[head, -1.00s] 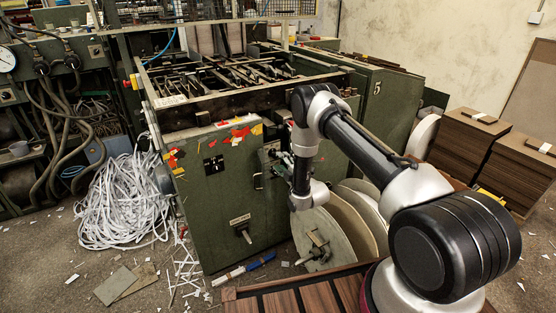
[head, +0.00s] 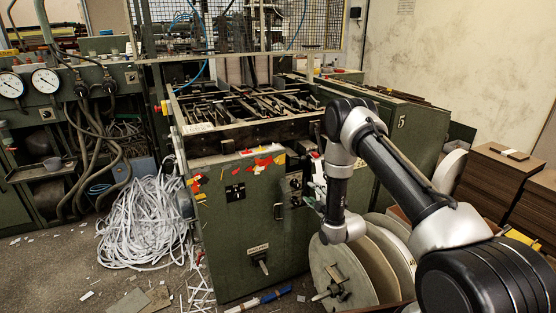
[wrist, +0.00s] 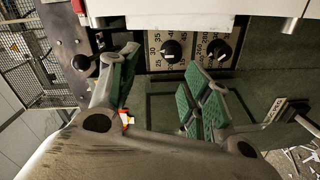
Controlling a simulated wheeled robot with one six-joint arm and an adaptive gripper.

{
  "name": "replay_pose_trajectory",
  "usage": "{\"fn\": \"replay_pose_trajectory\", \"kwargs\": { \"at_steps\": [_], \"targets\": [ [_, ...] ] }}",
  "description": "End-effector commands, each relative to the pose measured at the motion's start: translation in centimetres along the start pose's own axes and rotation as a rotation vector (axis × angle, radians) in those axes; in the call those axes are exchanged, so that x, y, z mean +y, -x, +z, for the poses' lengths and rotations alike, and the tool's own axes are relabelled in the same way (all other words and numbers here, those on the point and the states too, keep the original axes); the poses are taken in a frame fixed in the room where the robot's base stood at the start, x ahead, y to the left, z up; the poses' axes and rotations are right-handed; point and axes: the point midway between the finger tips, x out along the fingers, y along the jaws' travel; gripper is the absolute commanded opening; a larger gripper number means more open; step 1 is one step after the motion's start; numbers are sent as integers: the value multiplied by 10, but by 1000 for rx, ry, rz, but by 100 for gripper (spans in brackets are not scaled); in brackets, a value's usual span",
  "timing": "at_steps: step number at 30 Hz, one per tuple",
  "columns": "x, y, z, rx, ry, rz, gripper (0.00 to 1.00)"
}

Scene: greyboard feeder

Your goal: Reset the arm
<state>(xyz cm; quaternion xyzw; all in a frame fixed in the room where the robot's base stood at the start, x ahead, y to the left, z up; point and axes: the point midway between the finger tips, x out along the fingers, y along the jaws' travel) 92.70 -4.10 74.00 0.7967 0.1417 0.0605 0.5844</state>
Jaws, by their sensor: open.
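My gripper (wrist: 158,95) is open and empty in the wrist view, its two green-padded fingers apart. Two black knobs with number scales, a left knob (wrist: 172,50) and a right knob (wrist: 219,49), show beyond the fingertips on the machine's panel. In the head view my gripper (head: 314,187) is small and partly hidden by my arm, beside the right end of the green machine's front (head: 238,215). Whether it touches the panel I cannot tell.
A black-knobbed lever (wrist: 83,62) stands left of the fingers. Large grey discs (head: 338,275) stand below my arm. Stacks of brown board (head: 490,180) are at the right. A heap of white strips (head: 145,225) lies on the floor at left.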

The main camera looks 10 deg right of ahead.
Motion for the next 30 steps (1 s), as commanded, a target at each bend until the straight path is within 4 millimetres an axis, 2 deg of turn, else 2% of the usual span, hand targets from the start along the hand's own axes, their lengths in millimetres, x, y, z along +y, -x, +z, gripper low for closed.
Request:
{"fn": "replay_pose_trajectory", "kwargs": {
  "at_steps": [1,3,7,11,14,17,20,21,26,30],
  "targets": [
    [29,-9,-3,-15,-24,-15,48],
    [64,-17,-5,-53,-76,-63,48],
    [131,-16,-10,-141,-191,-153,48],
    [193,7,-17,-243,-315,-230,48],
    [236,37,-24,-329,-417,-278,48],
    [273,77,-34,-420,-523,-322,48],
    [304,125,-46,-514,-633,-356,48],
    [314,146,-50,-554,-677,-370,48],
    [342,241,-73,-712,-859,-411,48],
    [348,331,-96,-854,-1018,-439,48]
  ]
}}
